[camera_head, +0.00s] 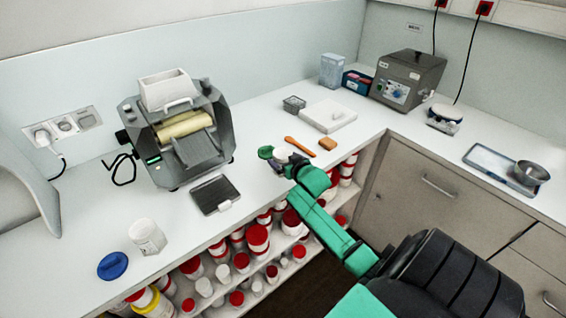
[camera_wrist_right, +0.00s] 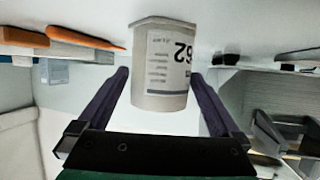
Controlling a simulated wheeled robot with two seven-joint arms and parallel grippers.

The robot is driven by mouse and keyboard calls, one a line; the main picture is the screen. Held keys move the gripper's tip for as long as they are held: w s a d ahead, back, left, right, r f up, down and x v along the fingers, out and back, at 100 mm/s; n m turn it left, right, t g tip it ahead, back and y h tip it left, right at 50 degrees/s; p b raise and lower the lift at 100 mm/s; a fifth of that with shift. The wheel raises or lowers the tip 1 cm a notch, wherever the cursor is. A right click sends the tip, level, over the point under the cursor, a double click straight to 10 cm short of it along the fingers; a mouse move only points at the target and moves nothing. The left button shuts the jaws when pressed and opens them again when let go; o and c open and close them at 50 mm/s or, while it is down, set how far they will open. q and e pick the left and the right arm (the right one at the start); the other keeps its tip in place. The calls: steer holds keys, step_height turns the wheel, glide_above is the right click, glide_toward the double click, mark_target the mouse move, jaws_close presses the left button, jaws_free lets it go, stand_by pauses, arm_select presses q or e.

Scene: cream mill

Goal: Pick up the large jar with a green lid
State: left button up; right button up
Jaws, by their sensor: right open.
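A pale jar with a printed label (camera_wrist_right: 163,65) stands out in the right wrist view, which looks upside down. No green lid shows on it there. My right gripper (camera_wrist_right: 160,95) is open, with one dark finger on each side of the jar; I cannot tell whether they touch it. In the head view the right gripper (camera_head: 281,161) is over the counter, right of the mill. A small green rounded shape (camera_head: 266,152) shows at its tip; I cannot tell if it is the lid. The jar body is mostly hidden there. My left gripper is not in view.
The grey mill (camera_head: 175,130) stands to the left, with a dark flat tray (camera_head: 215,194) before it. An orange spatula (camera_head: 298,146) and a brown block (camera_head: 327,143) lie close to the gripper's right. A white jar (camera_head: 147,237) and blue lid (camera_head: 113,266) are front left.

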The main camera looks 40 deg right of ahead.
steer(key=shift+w+d+f, duration=0.1)
steer(key=shift+w+f, duration=0.2)
steer(key=shift+w, duration=0.2)
steer(key=shift+s, duration=0.1)
steer(key=c, duration=1.1)
